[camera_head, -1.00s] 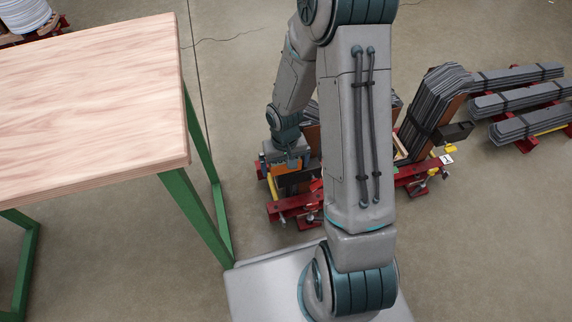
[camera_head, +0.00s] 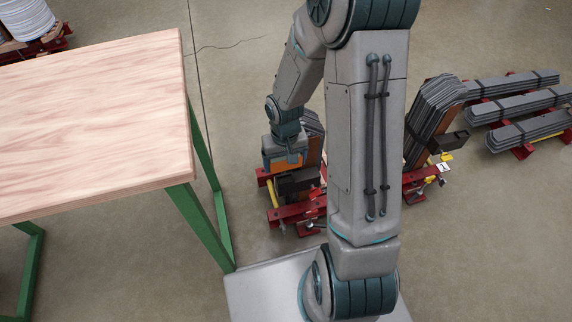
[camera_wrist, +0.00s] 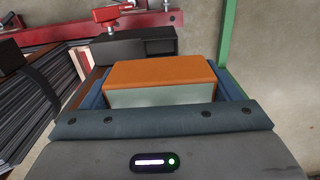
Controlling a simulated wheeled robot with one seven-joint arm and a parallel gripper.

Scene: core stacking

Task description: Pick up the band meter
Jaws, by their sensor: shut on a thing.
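The band meter appears to be the orange-topped box (camera_wrist: 160,74) with a pale side, held between the blue-grey fingers of my gripper (camera_wrist: 165,88) in the wrist view. My gripper also shows in the head view (camera_head: 286,154), pointing down over the red-framed stack stand, with a bit of orange (camera_head: 268,162) beside its fingers. The gripper is shut on the box. The box's lower part is hidden, and I cannot tell how far it is above what lies below.
A dark block (camera_head: 298,182) sits on the red stand (camera_head: 300,213) below my gripper. Strapped dark sheet stacks (camera_head: 432,105) stand to the right, with flat bundles (camera_head: 515,103) beyond. A wooden table (camera_head: 95,115) with green legs is at left. Bare floor lies between.

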